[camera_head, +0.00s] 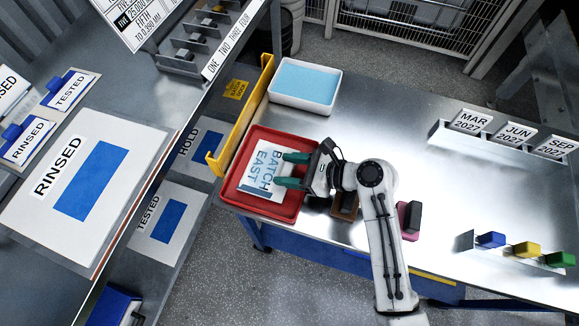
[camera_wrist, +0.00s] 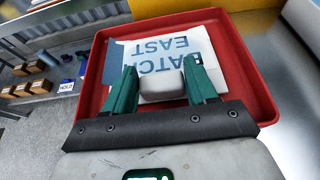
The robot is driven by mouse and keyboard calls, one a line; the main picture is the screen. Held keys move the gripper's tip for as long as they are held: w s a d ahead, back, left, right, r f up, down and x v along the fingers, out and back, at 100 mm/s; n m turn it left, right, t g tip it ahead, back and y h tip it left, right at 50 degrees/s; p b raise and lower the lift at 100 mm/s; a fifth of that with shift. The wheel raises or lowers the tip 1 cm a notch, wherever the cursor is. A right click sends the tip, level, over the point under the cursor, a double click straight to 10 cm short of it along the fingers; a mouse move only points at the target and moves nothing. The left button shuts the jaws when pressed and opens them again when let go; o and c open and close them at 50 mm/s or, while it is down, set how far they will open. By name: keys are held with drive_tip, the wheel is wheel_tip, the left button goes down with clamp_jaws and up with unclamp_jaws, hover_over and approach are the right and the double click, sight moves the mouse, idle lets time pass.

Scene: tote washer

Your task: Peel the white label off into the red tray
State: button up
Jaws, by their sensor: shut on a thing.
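The white label (camera_head: 262,172) reads "BATCH EAST" in blue letters and has blue along one edge. It is over the floor of the red tray (camera_head: 232,194), inside its rim; I cannot tell whether it touches the floor. It also shows in the wrist view (camera_wrist: 201,48), beyond my fingers. My gripper (camera_head: 291,170) reaches in over the tray's right rim. Its green fingers are closed on a pale block-shaped tab (camera_wrist: 162,86), which appears to belong to the label. The tab hides part of the lettering.
A white bin with a blue inside (camera_head: 305,85) stands behind the tray. A yellow rail (camera_head: 240,115) runs along its left. A brown block (camera_head: 345,207) and a pink-and-black block (camera_head: 409,217) lie near the bench's front edge. The bench's middle right is clear.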

drive_tip(key=shift+f, duration=0.35)
drive_tip(key=o, duration=1.2)
drive_tip(key=shift+c, duration=0.2)
drive_tip(key=shift+r+p, duration=2.45)
drive_tip(key=shift+p, duration=0.5)
drive_tip(key=shift+r, duration=1)
drive_tip(key=shift+s, duration=0.1)
